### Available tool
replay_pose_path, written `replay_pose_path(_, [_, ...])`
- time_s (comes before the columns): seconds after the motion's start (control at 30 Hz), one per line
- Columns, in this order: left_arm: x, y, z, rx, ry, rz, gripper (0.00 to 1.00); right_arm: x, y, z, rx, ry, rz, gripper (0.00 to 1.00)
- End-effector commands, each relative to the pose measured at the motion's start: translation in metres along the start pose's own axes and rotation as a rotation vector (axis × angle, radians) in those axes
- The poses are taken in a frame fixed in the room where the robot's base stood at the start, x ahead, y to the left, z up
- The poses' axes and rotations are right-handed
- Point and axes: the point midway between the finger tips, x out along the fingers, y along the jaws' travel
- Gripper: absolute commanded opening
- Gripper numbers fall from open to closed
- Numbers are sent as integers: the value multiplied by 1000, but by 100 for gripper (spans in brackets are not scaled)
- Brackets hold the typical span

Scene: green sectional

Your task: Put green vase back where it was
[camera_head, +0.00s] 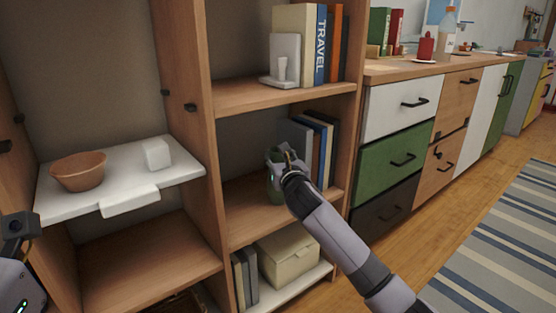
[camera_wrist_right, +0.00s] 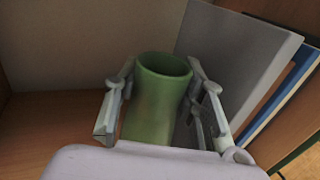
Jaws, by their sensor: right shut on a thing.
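The green vase (camera_wrist_right: 152,108) is upright between the two fingers of my right gripper (camera_wrist_right: 163,92) in the right wrist view. The gripper is shut on it. In the head view the vase (camera_head: 273,186) shows only partly, behind my right gripper (camera_head: 285,158), inside the middle shelf compartment. It is at or just above the wooden shelf board (camera_head: 250,221); I cannot tell if its base touches. The fingers of my left gripper are not in view.
Grey, blue and brown books (camera_head: 316,140) stand right of the vase, close to my right gripper. The bookcase upright (camera_head: 197,125) is to the left. A beige box (camera_head: 288,256) sits below. A white shelf with a brown bowl (camera_head: 78,171) is at left.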

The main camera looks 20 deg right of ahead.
Motion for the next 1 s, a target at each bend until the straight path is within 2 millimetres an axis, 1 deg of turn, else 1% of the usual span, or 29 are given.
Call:
replay_pose_path(0.03, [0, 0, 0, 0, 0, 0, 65, 0, 0, 4, 0, -6, 1, 0])
replay_pose_path(0.17, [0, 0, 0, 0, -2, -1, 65, 0, 0, 3, -1, -6, 1, 0])
replay_pose_path(0.2, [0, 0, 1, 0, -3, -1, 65, 0, 0, -1, -1, 0, 0, 38])
replay_pose_path(0.47, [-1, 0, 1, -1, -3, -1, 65, 0, 0, -1, 0, 0, 0, 56])
replay_pose_path(0.5, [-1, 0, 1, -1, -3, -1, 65, 0, 0, -1, 0, 0, 0, 57])
replay_pose_path(0.83, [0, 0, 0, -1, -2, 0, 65, -1, 0, 1, 0, 0, 1, 57])
replay_pose_path(0.93, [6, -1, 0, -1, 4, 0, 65, -9, 0, 2, -1, 1, 0, 57])
replay_pose_path(0.97, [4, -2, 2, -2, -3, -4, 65, -13, 0, 2, -1, 1, 0, 57])
replay_pose_path(1.0, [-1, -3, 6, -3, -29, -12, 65, -19, 0, 3, -2, 2, 1, 57])
